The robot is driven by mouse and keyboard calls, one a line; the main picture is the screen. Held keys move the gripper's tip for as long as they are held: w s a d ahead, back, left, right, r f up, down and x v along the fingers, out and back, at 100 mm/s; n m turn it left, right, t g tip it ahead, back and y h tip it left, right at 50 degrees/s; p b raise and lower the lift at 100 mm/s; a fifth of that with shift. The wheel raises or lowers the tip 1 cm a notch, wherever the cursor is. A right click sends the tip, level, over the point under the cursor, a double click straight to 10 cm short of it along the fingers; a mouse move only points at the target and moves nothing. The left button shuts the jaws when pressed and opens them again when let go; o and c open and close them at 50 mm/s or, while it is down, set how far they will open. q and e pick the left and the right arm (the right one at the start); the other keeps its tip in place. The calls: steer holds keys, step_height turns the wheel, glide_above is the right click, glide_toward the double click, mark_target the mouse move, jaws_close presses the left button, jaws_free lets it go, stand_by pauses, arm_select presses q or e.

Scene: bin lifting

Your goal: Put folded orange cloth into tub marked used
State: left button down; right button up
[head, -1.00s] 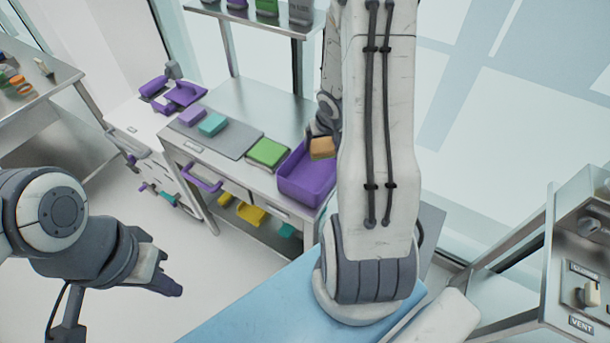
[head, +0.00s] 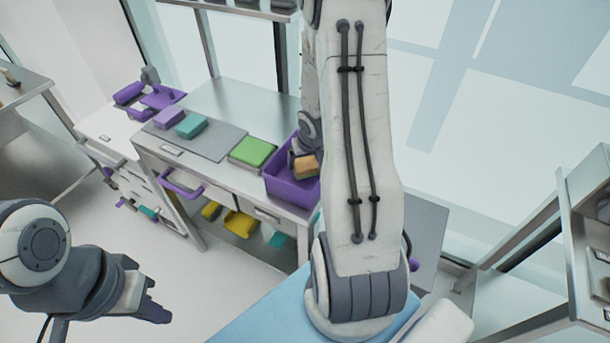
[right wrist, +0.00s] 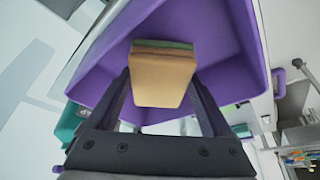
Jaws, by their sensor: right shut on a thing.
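The folded orange cloth (head: 306,167) is held in my right gripper (head: 294,154), which is shut on it at the purple tub (head: 289,190) on the metal bench. In the right wrist view the cloth (right wrist: 163,78) sits between the two fingers, with the tub's purple walls (right wrist: 215,30) around and beyond it. A green layer shows behind the cloth there; I cannot tell if it touches. I see no readable marking on the tub. My right arm hides the tub's right side. My left gripper (head: 152,306) is away from the bench at lower left; its fingertips are too close together to judge.
A green folded cloth (head: 253,151) lies just left of the tub. A grey mat (head: 201,136) holds a teal block (head: 191,126) and a purple block (head: 169,117). A purple tray (head: 162,97) stands further left. A blue surface (head: 262,309) is in front.

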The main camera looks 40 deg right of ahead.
steer(key=shift+f+b, duration=1)
steer(key=shift+f, duration=0.7)
steer(key=shift+f, duration=0.1)
steer(key=shift+f, duration=0.15)
steer(key=o, duration=1.1)
steer(key=shift+r, duration=0.2)
